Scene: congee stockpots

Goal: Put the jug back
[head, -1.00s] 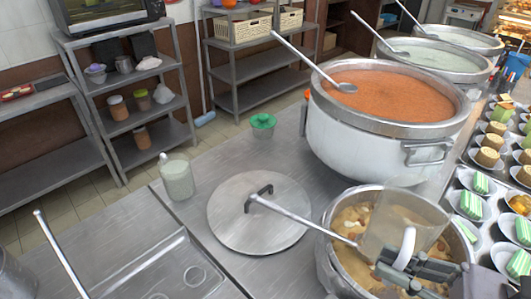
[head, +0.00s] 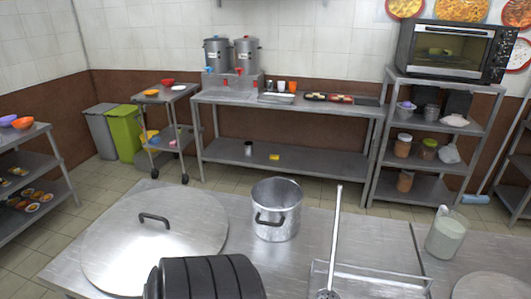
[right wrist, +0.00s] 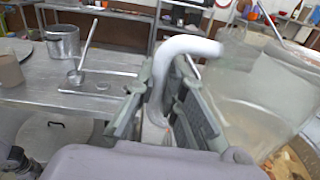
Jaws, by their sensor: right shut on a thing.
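The clear jug (right wrist: 255,90) shows at the right of the right wrist view, with its white curved handle (right wrist: 188,47) toward me. My right gripper (right wrist: 168,85) is shut on the handle, one dark finger on each side of it. The jug is held up beside and partly over a pot of food (right wrist: 292,158) at the lower right. The jug's far side and base are hard to make out. The jug and my right gripper are outside the head view. I cannot make out my left gripper in either view.
In the head view, the steel table (head: 350,232) holds a large lid (head: 155,240), an empty pot (head: 276,208), a ladle (head: 334,240) in a shallow tray (head: 370,285) and a jar of white liquid (head: 446,235). Racks line the back wall.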

